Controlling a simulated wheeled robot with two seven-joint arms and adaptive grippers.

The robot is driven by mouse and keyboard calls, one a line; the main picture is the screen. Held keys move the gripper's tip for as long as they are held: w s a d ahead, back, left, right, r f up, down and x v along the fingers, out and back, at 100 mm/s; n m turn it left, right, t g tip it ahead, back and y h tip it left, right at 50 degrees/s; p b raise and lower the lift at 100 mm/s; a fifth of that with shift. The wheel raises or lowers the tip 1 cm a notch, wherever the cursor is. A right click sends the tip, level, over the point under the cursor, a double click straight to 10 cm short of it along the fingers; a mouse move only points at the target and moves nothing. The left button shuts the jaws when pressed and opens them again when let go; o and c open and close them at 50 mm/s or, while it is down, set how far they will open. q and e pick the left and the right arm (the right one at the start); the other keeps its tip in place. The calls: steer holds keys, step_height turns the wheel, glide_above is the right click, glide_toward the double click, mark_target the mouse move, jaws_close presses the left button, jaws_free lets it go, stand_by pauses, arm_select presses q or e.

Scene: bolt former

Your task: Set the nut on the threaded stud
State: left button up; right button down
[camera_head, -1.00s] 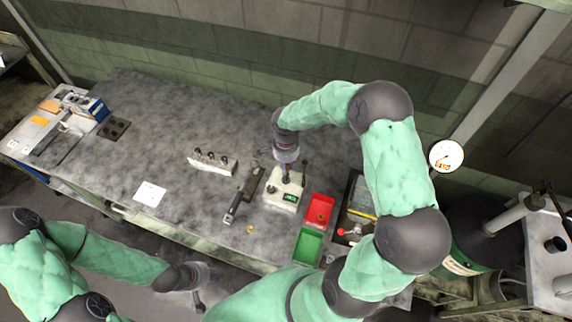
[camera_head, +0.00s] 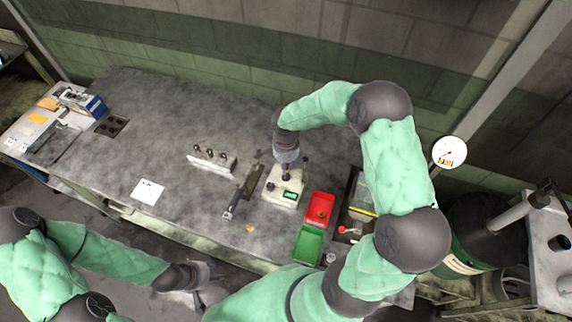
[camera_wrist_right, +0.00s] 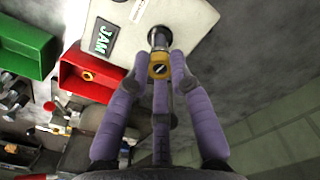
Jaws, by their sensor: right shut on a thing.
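The brass nut (camera_wrist_right: 159,70) is between the fingertips of my right gripper (camera_wrist_right: 159,68) in the right wrist view. The gripper is shut on it. A grey metal post, seemingly the threaded stud (camera_wrist_right: 158,37), rises from a pale box (camera_wrist_right: 188,22) right beside the nut. I cannot tell whether the nut is around its tip or only close to it. In the head view my right gripper (camera_head: 286,172) points down over the box (camera_head: 281,198) and hides the nut and stud. My left gripper (camera_head: 198,287) is low at the left, off the table; its fingers are unclear.
The box's display reads JAM (camera_wrist_right: 104,37). A red bin (camera_head: 319,206) holding another nut and a green bin (camera_head: 308,243) stand right of the box. A loose brass piece (camera_head: 250,228), a dark tool (camera_head: 232,209) and a pale rack (camera_head: 211,161) lie left.

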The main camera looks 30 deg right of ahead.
steer(key=shift+f, duration=0.1)
steer(key=c, duration=1)
jaws_free()
step_height(320, 180, up, 12)
